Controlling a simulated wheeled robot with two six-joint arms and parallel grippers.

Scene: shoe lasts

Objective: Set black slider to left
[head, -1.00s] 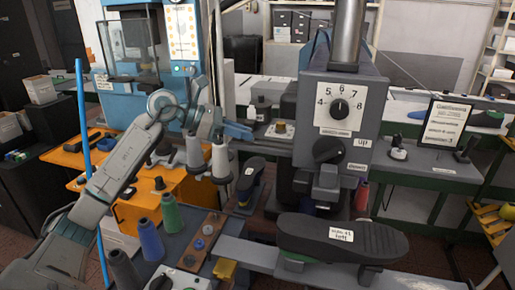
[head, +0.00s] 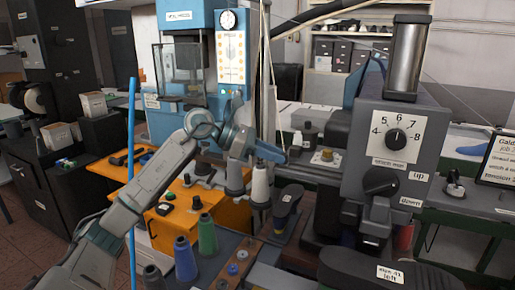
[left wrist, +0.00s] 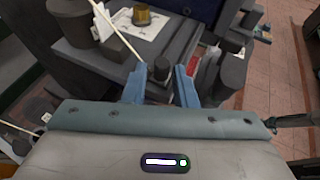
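My left gripper (head: 272,150) reaches in from the left in the head view, its blue fingers beside the white thread cone (head: 260,185). In the left wrist view the two blue fingers (left wrist: 160,86) stand apart, so it is open. A small dark knob (left wrist: 161,68) shows between and beyond the fingertips; I cannot tell whether it is touched, or whether it is the black slider. Small black pieces (head: 196,203) also sit on the orange bench (head: 178,222), and none is clearly marked as a slider. My right gripper is not in view.
A grey machine (head: 395,180) with a dial and up/down lever stands right of the gripper. A black shoe last (head: 385,272) lies in front. Coloured thread cones (head: 185,258) stand at front left. A blue machine (head: 195,60) is behind.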

